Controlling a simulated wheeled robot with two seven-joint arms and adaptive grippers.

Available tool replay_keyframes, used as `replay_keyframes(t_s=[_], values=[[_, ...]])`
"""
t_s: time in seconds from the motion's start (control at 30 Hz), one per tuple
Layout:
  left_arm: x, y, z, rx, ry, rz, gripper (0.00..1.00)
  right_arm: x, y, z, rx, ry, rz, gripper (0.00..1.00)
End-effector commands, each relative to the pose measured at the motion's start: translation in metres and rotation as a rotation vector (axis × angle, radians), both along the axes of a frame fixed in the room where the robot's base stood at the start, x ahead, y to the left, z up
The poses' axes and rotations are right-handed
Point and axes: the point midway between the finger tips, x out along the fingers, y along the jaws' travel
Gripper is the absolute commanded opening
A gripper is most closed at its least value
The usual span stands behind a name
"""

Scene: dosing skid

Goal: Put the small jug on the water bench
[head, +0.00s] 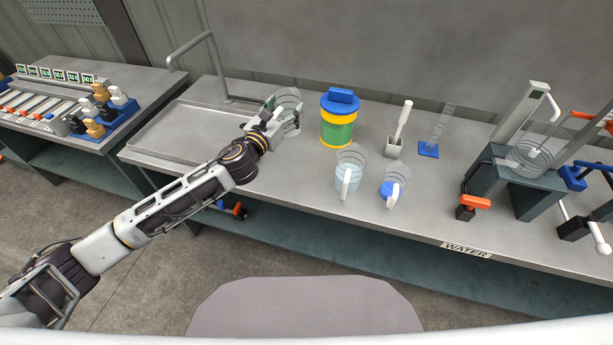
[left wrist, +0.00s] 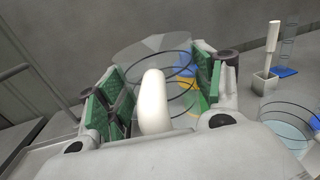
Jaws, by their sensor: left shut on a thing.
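My left gripper (head: 275,121) is shut on a clear jug (head: 289,97) near the back of the water bench (head: 290,180), just right of the sink. In the left wrist view the jug's white handle (left wrist: 154,100) stands between the green finger pads, with the clear round body beyond it. The gripper hides the jug's lower part, so I cannot tell whether it touches the bench. Two other clear jugs with white handles stand upright further right: one with pale water (head: 347,178) and one with a blue lower part (head: 388,190). My right gripper is not in view.
A blue, yellow and green canister (head: 338,122) stands right of the held jug. Beyond it are a grey holder (head: 394,147) and a blue-footed cylinder (head: 429,150). The sink (head: 185,130) and its tap (head: 213,60) are left. A dark stand (head: 515,178) is right.

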Motion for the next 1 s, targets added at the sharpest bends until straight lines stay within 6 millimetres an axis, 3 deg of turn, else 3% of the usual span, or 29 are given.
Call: replay_keyframes(t_s=[0.23,0.6,1.0], values=[[-0.001,-0.025,-0.039,0.003,0.001,-0.121,0.41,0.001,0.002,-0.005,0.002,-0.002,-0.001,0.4],[-0.012,-0.042,-0.082,0.0,0.003,-0.227,0.41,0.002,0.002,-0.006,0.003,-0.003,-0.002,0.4],[-0.017,-0.047,-0.095,0.001,0.0,-0.264,0.41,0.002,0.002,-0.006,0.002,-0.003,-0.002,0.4]])
